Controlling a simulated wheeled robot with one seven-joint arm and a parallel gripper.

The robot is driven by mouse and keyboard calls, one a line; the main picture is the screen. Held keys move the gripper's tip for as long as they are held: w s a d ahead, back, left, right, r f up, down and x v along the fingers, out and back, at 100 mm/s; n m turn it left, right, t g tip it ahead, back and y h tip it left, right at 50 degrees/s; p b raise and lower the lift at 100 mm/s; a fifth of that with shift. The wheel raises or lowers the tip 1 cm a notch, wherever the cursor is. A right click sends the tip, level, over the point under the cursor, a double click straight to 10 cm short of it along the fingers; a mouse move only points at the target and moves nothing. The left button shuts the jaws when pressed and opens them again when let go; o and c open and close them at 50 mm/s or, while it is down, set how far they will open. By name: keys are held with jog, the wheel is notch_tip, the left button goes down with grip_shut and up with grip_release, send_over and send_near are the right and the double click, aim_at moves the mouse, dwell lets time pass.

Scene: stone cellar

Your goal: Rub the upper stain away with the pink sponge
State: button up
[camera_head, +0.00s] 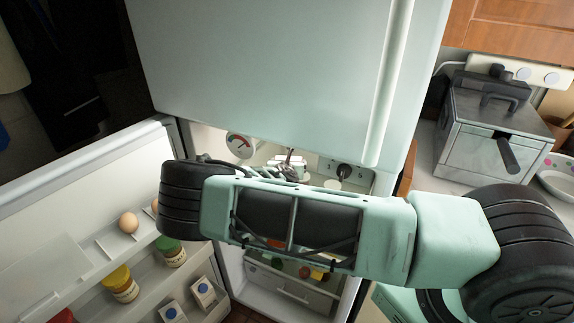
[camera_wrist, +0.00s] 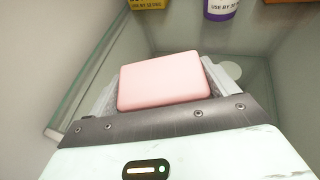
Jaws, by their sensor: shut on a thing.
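The pink sponge (camera_wrist: 165,86) is in my gripper (camera_wrist: 162,90) in the wrist view, with a grey finger showing on each side of it. My gripper is shut on it. A pale round patch (camera_wrist: 232,70) shows on the fridge's inner surface to the right of the sponge; I cannot tell whether it is a stain. I cannot make out any other stain. In the head view my arm reaches across the open fridge compartment and hides much of its inside. The sponge is not clearly visible there.
The fridge's upper door (camera_head: 265,70) is shut above my arm. The open lower door (camera_head: 60,220) holds an egg (camera_head: 129,222), jars and cartons at left. A round gauge (camera_head: 240,145) is inside the fridge. Labelled containers (camera_wrist: 222,8) line the top of the wrist view. A fryer (camera_head: 490,130) stands at right.

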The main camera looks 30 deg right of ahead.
jog(key=shift+f+b, duration=0.65)
jog(key=shift+f, duration=0.05)
dwell(0.5)
jog(key=shift+w+d+b, duration=0.2)
jog(key=shift+w+d, duration=0.35)
jog(key=shift+d, duration=0.3)
jog(key=shift+w+d+b, duration=0.15)
jog(key=shift+w+d, duration=0.4)
jog(key=shift+d, duration=0.25)
jog(key=shift+f+b, duration=0.1)
jog(key=shift+b, duration=0.2)
jog(key=shift+s+a+f, duration=0.1)
jog(key=shift+s+a, duration=0.5)
jog(key=shift+a, duration=0.3)
jog(key=shift+s+a, duration=0.6)
jog(key=shift+a, duration=0.25)
jog(key=shift+r+p, duration=0.7)
jog(key=shift+r, duration=0.7)
